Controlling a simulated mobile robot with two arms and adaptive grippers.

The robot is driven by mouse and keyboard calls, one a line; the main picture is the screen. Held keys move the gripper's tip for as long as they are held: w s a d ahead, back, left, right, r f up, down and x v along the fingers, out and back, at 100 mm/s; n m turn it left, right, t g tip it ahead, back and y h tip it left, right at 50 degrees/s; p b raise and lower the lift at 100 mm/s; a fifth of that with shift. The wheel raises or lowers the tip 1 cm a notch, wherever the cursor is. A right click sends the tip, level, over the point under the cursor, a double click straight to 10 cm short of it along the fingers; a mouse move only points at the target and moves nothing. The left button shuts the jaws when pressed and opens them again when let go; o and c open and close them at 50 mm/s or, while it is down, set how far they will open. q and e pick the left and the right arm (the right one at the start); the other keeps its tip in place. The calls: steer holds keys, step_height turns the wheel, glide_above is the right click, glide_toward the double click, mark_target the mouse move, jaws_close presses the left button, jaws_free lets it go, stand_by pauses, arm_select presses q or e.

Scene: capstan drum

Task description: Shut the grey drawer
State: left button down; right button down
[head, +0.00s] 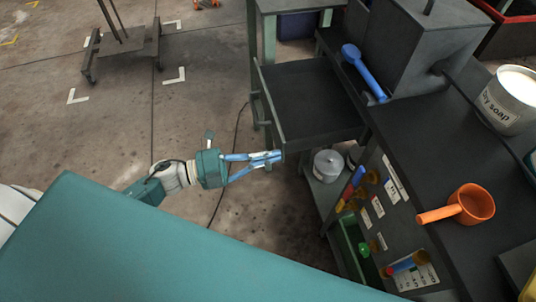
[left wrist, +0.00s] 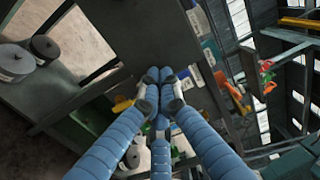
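The grey drawer (head: 312,98) stands pulled out to the left from under the dark workbench in the head view. Its inside looks empty, and its front panel (head: 270,108) faces left with a handle on it. My left gripper (head: 277,157) is at the near end of that front panel. Its blue fingers come together at the tips, with nothing seen between them. In the left wrist view the fingertips (left wrist: 167,76) also meet, in front of a dark grey surface. I cannot tell whether they touch the drawer. My right gripper is out of view.
On the bench are an orange pot (head: 474,204), a soap tin (head: 509,100), a blue scoop (head: 364,72) and a grey box (head: 425,45). Several coloured-handled tools (head: 354,186) hang on its side. A lidded can (head: 328,165) stands below the drawer.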

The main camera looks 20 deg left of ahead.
mark_target(337, 142)
arm_select(q)
steer(key=b+x, duration=0.1)
steer(key=x, duration=1.7)
steer(key=shift+w+d, duration=0.2)
steer(key=shift+d, duration=0.05)
